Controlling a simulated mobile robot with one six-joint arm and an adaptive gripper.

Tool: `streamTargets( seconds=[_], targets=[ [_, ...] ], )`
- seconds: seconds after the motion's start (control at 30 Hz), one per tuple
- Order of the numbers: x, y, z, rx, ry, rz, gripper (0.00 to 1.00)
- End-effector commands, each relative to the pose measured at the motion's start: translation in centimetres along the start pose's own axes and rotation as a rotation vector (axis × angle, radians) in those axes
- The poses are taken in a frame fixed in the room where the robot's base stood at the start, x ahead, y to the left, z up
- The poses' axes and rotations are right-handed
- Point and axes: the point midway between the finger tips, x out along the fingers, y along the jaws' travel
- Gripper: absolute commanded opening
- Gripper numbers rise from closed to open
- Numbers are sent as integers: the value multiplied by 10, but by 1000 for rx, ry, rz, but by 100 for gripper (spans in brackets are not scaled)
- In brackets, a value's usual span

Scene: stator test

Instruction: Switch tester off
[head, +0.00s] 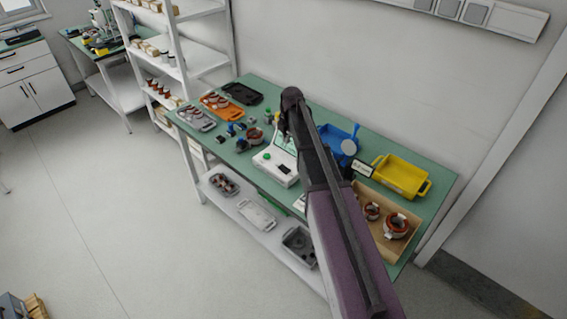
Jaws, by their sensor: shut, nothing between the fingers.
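The tester is a white box (273,167) on the green table, near the middle of its front edge. A green button (267,156) shows on its top, and a pale upright panel stands at its back. My arm reaches over the table from the bottom of the head view and covers the tester's right side. My gripper (284,126) shows only in part as a dark shape above the back of the tester. It is shut and empty; its fingertips are mostly hidden. I cannot tell whether it touches the tester or which state the switch is in.
Grey, orange and black trays (242,94) lie on the table's left end. A blue bin (338,141), a yellow bin (402,175) and a wooden tray with copper-wound stators (397,226) stand to the right. Small parts lie left of the tester. Shelves stand behind left.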

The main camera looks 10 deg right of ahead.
Motion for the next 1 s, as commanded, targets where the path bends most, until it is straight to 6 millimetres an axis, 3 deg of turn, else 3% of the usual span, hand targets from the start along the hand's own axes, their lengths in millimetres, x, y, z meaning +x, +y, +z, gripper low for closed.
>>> streamTargets(
  seconds=[0.47, 1.0],
  targets=[
    [9, -1, 0, 3, 0, -1, 0],
    [49, -1, 1, 4, 0, -1, 0]
  ],
)
